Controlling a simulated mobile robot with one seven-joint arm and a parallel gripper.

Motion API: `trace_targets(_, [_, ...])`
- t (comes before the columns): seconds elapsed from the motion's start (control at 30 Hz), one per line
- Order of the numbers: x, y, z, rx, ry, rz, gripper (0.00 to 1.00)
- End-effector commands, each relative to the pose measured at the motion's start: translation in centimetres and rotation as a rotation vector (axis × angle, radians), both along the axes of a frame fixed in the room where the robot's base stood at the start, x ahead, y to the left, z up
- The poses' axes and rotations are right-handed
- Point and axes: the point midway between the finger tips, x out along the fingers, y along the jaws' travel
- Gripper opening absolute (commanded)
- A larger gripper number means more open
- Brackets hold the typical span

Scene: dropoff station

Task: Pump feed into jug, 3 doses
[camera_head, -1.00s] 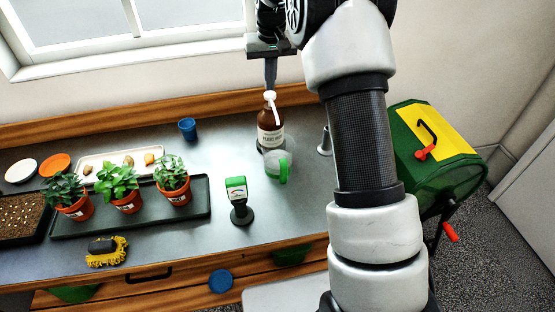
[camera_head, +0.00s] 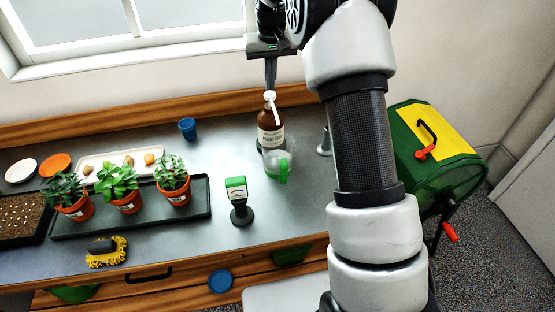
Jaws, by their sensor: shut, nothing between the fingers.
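The brown feed bottle (camera_head: 270,130) stands upright on the grey bench, with a white label and a white pump head (camera_head: 270,97) on top. The clear jug (camera_head: 272,160) with a green handle (camera_head: 284,171) stands just in front of the bottle and overlaps its base. My gripper (camera_head: 270,86) is shut and empty, pointing down right above the pump head. Its tips look to be at or just above the pump top; I cannot tell if they touch. The level in the jug is too small to read.
Three potted plants (camera_head: 122,187) stand on a dark tray left of centre. A small blue cup (camera_head: 188,128) stands behind. A green tumbler with a yellow lid (camera_head: 435,140) is at right.

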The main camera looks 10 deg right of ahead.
Motion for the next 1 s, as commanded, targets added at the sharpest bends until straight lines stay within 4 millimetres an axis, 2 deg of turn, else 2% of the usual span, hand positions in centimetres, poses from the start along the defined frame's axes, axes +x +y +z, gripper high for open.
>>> trace_targets(1.0, [-0.1,0.0,-3.1,0.0,0.004,0.0,0.0])
